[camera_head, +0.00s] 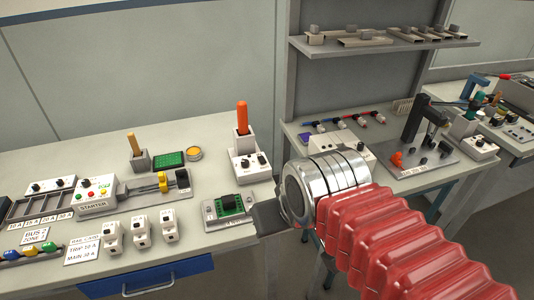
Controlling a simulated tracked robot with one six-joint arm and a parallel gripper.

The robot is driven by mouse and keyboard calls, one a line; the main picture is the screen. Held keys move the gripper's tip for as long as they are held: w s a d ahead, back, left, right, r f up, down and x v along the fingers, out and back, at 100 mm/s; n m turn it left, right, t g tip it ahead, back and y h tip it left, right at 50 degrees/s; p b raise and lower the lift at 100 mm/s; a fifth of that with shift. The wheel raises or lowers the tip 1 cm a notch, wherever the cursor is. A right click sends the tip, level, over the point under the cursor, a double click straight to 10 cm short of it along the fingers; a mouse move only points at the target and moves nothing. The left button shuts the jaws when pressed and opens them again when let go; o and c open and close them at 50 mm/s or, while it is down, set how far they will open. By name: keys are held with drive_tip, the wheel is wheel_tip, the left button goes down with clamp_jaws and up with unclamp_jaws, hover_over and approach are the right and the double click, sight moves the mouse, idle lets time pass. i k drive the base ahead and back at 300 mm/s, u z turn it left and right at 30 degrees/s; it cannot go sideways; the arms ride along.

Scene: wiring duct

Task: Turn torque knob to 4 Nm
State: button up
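A white box (249,166) with small dark knobs stands at the back right of the left bench, an orange-handled tool (242,116) upright in a holder behind it. A similar white box (482,147) with dark knobs stands on the right bench. Any torque scale or 4 Nm mark is too small to read, so I cannot tell which knob is the torque knob. My gripper (267,217) shows as a dark part at the left bench's right end, in front of the orange-tool box and apart from its knobs. My wrist partly hides it, and its fingers are not clear.
A green circuit board on a plate (229,207) lies just left of my gripper. White breaker modules (141,231), a starter panel (97,188) and a labelled tray (38,203) fill the left bench. A shelf (385,43) hangs at the back. A black stand (415,118) occupies the right bench.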

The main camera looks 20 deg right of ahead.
sight(245, 164)
drive_tip(key=z, duration=1.4)
drive_tip(key=k, duration=0.75)
drive_tip(key=u, duration=0.95)
drive_tip(key=i, duration=1)
